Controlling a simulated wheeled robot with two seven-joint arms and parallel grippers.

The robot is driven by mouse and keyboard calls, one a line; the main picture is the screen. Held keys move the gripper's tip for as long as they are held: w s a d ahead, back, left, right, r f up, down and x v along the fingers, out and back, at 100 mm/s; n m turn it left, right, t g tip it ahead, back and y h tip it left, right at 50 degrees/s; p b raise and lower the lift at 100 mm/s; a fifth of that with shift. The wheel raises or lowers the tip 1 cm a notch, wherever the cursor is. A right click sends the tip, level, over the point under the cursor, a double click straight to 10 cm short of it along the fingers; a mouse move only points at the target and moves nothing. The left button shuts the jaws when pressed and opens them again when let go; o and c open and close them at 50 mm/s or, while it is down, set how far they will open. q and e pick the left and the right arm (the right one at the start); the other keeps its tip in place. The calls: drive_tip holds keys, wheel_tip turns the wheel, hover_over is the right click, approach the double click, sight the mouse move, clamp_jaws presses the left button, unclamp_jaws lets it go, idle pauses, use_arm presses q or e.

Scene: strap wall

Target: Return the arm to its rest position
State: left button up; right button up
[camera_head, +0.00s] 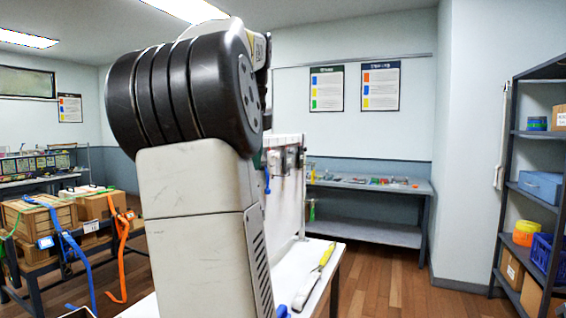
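A large arm link of mine (200,200), pale grey with a black ribbed joint on top, rises close in front of the camera. It fills the centre-left of the head view. No fingertips of either gripper show, so I cannot see what they hold. Behind the link a white upright panel (285,195) with dark fittings is partly hidden. A blue item (267,180) hangs at its left side. A white table (290,262) stands below the panel, and a yellow-and-white tool (315,277) lies on it.
Boxes with green, blue and orange straps (65,222) stand on a rack at left. A grey bench (370,190) with small items stands against the back wall. A dark shelf (540,190) with bins stands at right. The wooden floor (395,285) between them is clear.

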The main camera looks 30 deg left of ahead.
use_arm(q)
drive_tip(key=s+d+f+n+t+h, duration=0.1)
drive_tip(key=s+d+f+n, duration=0.2)
drive_tip(key=d+f+n, duration=0.2)
drive_tip(key=s+d+f+n+t+h, duration=0.1)
drive_tip(key=s+d+f+n, duration=0.1)
drive_tip(key=d+f+n, duration=0.4)
drive_tip(key=s+d+f+n+t+h, duration=0.2)
drive_tip(key=d+f+n, duration=0.3)
drive_tip(key=d+f, duration=0.5)
drive_tip(key=s+d, duration=0.1)
drive_tip(key=d, duration=0.6)
drive_tip(key=shift+s, duration=0.35)
